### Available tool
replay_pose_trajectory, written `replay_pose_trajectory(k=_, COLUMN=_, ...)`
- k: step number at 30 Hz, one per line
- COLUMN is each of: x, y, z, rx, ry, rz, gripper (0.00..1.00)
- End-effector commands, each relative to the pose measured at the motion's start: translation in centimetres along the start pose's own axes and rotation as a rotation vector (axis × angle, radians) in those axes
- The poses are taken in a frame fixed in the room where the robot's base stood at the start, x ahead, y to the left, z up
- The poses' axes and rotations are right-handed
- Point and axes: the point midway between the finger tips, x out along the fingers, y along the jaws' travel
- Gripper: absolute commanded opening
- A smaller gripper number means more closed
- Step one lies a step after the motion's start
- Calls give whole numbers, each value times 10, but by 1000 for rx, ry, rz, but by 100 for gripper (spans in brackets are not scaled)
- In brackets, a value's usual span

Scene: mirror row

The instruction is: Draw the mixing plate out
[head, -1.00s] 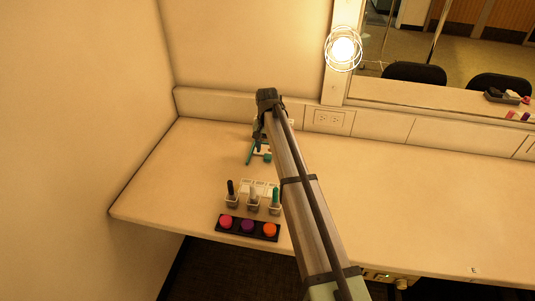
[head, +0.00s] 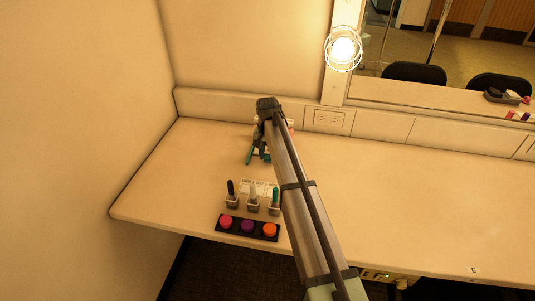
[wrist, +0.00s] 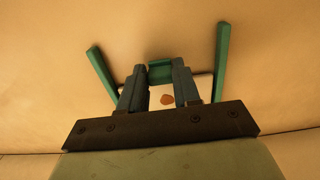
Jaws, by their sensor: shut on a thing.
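The mixing plate (wrist: 156,97) is white with a brown smear and shows between my fingers in the wrist view. A teal block (wrist: 160,72) sits at its far end, between my fingertips. My gripper (wrist: 161,73) is shut on this teal part, which appears to belong to the plate. A teal rail stands apart on the left (wrist: 102,76) and another on the right (wrist: 221,62). In the head view my gripper (head: 259,148) is low over the counter near the back wall, and my arm hides most of the plate.
In front of my gripper stand several small cups (head: 253,204) with coloured sticks by a pale rack. A dark strip (head: 236,234) with pink, purple and orange pots lies at the counter's front edge. The counter (head: 180,180) is clear to the left and right.

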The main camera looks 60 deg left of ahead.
Motion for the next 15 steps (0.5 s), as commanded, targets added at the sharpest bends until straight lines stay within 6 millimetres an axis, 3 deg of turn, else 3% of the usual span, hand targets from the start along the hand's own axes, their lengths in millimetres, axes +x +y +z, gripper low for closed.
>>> replay_pose_trajectory(k=8, x=0, y=0, z=0, rx=0, ry=0, rz=0, gripper=1)
replay_pose_trajectory(k=15, x=0, y=0, z=0, rx=0, ry=0, rz=0, gripper=0)
